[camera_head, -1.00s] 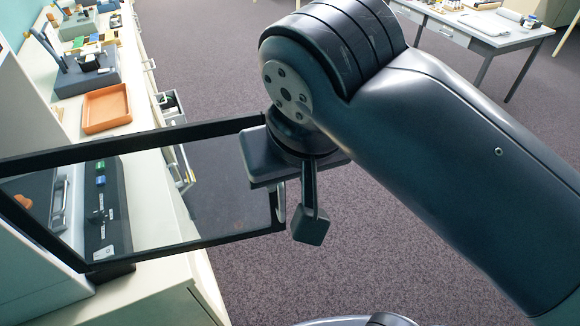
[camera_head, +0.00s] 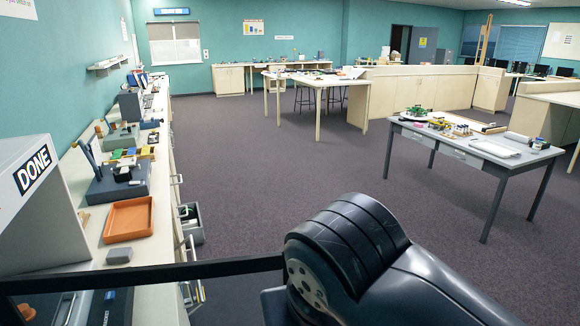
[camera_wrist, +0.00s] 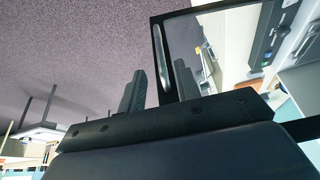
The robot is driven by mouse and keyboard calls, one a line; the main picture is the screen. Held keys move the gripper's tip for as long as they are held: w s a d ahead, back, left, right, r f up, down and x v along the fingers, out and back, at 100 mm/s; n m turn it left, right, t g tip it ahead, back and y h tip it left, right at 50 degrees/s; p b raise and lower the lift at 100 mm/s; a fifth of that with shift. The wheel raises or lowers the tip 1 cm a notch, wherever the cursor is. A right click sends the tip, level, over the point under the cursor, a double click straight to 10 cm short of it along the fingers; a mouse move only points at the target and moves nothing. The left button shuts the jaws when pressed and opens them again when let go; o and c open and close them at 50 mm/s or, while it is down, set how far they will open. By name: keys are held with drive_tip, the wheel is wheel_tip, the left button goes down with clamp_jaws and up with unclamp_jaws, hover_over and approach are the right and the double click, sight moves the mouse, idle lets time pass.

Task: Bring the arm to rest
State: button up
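My arm (camera_head: 400,285) is at the bottom right of the head view, bent at a thick ribbed joint (camera_head: 345,245). My gripper's fingers are below the picture edge there. In the wrist view my gripper (camera_wrist: 160,90) has its two dark fingers apart, with a gap between them. A black-framed glass door (camera_wrist: 158,55) with a silver handle (camera_wrist: 165,45) stands just beyond and between the fingers; I cannot tell whether they touch it. The top bar of this door (camera_head: 150,273) crosses the lower left of the head view and ends by my arm.
A long counter (camera_head: 85,250) runs along the left wall, with an orange tray (camera_head: 130,219), a grey block (camera_head: 119,255) and a box marked DONE (camera_head: 45,215). Open drawers (camera_head: 190,222) stick out. A grey table (camera_head: 465,155) stands right. The carpet (camera_head: 290,170) between is clear.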

drive_tip(key=x, duration=0.7)
drive_tip(key=shift+w+f, duration=0.1)
drive_tip(key=shift+f, duration=0.05)
drive_tip(key=shift+w+a, duration=0.1)
drive_tip(key=shift+w, duration=0.2)
drive_tip(key=shift+s, duration=0.1)
